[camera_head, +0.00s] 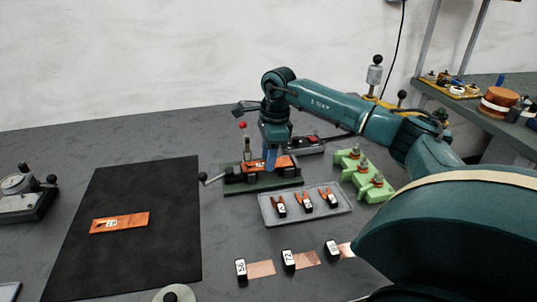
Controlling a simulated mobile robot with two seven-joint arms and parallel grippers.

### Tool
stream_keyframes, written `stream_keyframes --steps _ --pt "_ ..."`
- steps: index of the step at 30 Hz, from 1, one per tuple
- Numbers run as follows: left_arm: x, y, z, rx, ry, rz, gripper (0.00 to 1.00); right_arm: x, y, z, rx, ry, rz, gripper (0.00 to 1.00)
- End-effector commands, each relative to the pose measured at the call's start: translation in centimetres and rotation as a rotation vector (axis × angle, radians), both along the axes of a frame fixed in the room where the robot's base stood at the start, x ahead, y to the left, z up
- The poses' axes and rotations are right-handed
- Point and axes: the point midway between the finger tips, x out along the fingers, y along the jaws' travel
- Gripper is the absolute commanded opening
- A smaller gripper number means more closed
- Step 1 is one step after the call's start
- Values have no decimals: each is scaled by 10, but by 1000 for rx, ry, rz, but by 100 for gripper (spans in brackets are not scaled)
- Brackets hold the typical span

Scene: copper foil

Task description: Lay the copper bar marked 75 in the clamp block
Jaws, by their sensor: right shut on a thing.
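My right gripper (270,160) reaches in from the right and points down over the clamp block (262,184), a dark green base with black parts and a lever at its left. The gripper is shut on an orange copper bar (291,160) that lies at the top of the block. The bar has a small white label, too small to read; part of it is hidden by the fingers and black clamp parts. I cannot tell whether the bar is fully seated. Another copper bar (137,219) with a white label lies flat on the black mat (150,260). My left gripper is not in view.
A grey tray (330,217) with three small clips stands just in front of the clamp block. A green rack (368,183) is to its right. A gauge (18,184) stands far left. The mat is mostly clear.

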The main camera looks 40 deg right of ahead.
Motion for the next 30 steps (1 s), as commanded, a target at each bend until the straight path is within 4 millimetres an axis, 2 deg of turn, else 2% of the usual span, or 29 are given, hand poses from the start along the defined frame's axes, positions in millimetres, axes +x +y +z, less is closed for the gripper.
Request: stream_keyframes --steps 19,20,23,30 --pt "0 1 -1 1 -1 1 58 0 0 -3 0 0 0 7" --pt "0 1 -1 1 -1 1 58 0 0 -3 0 0 0 37" --pt "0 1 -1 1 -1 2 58 0 0 -3 0 0 0 43" --pt "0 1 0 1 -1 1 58 0 0 -3 0 0 0 43"
